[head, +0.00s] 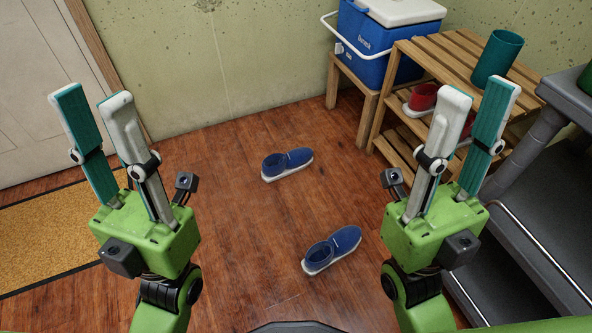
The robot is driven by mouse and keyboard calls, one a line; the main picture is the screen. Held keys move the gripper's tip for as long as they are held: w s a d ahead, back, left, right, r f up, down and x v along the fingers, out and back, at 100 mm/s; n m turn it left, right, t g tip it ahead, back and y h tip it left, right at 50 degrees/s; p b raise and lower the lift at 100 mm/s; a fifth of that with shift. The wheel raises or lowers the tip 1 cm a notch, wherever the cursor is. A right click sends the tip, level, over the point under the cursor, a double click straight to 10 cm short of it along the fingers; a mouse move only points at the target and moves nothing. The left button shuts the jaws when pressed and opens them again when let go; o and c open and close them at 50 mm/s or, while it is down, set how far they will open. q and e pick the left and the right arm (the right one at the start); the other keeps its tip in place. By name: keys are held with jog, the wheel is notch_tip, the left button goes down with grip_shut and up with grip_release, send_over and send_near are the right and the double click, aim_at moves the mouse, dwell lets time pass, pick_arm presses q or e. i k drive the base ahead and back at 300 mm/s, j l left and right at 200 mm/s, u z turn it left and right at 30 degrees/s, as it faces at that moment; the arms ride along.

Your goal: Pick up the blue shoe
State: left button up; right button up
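Two blue shoes with white soles lie apart on the wooden floor, between my grippers in the picture. The farther blue shoe (296,159) is near the middle of the head view. The nearer blue shoe (342,243) is lower and a little to the right. Both rest sole down with their toes toward the right. My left gripper (93,97) is raised at the left, fingers pointing up, open and empty. My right gripper (479,89) is raised at the right, also open and empty. Neither gripper touches a shoe.
A wooden slatted rack (440,60) at the right holds red shoes (424,97) and a teal cup (497,57). A blue cooler (368,42) stands on a wooden stool. Grey shelving (535,215) is at far right, a doormat (55,238) at left. Floor around the shoes is clear.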

aim_at(287, 161)
jog(key=i+j+z, duration=0.1)
jog(key=z, duration=1.5)
jog(key=i+j, duration=0.1)
jog(key=j, duration=0.75)
jog(key=i+j, duration=0.1)
jog(key=j, duration=0.75)
jog(key=i+j, duration=0.1)
jog(key=j, duration=0.75)
jog(key=i+j, duration=0.1)
jog(key=j, duration=0.75)
jog(key=i+z, duration=0.05)
